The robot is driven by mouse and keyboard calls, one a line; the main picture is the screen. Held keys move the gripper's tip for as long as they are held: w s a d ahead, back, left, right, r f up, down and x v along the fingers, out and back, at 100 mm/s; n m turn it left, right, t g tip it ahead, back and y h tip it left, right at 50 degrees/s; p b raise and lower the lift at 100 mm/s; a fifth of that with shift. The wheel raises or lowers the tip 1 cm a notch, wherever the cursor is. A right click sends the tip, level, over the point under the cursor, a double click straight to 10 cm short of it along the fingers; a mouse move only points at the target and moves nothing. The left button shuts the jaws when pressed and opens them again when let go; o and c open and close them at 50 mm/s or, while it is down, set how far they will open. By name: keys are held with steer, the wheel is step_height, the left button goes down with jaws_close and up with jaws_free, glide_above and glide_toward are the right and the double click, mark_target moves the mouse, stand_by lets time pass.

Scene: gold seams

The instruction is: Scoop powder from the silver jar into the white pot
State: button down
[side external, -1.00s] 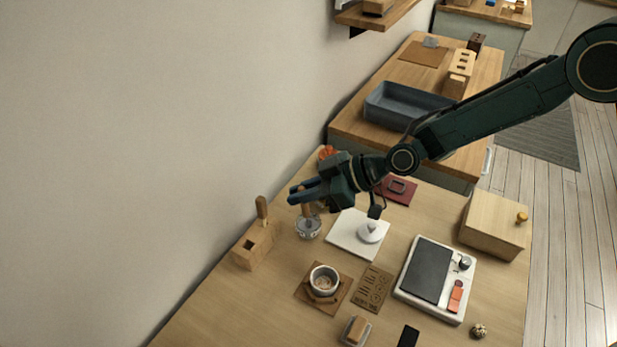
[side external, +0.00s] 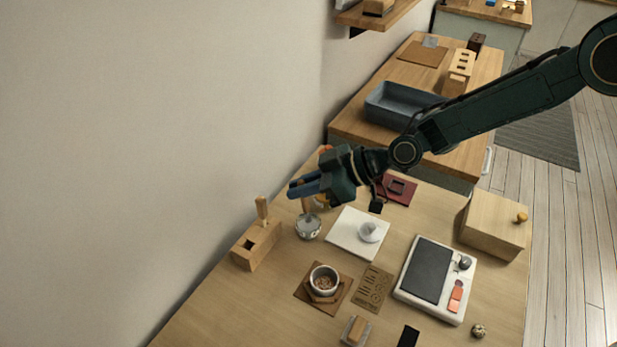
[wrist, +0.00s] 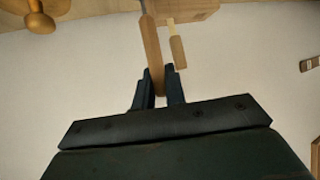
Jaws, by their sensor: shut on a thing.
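My gripper (side external: 304,188) is shut on a wooden-handled tool (side external: 306,205), held upright above the silver jar (side external: 308,227). The tool's lower end is at the jar's mouth; I cannot tell whether it is inside or just above. In the wrist view the handle (wrist: 153,45) stands between the two fingers (wrist: 160,80); its tip is out of sight. A small round white vessel (side external: 370,232), which looks like the white pot, sits on a white board (side external: 345,243) to the right of the jar. Powder is not clearly visible.
A wooden block (side external: 250,250) with an upright wooden handle (side external: 262,208) stands left of the jar. A pale cup (side external: 323,279) with brown contents sits on a brown mat (side external: 303,297) in front. A wooden box (side external: 493,220) and a dark-topped device (side external: 428,270) stand right.

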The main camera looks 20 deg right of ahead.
steer(key=shift+r, duration=2.65)
steer(key=shift+s, duration=0.1)
steer(key=s, duration=1.2)
steer(key=shift+s+a+r+g, duration=0.3)
steer(key=shift+a+r, duration=0.05)
steer(key=shift+a, duration=0.05)
steer(key=shift+f, duration=0.2)
step_height(320, 180, down, 8)
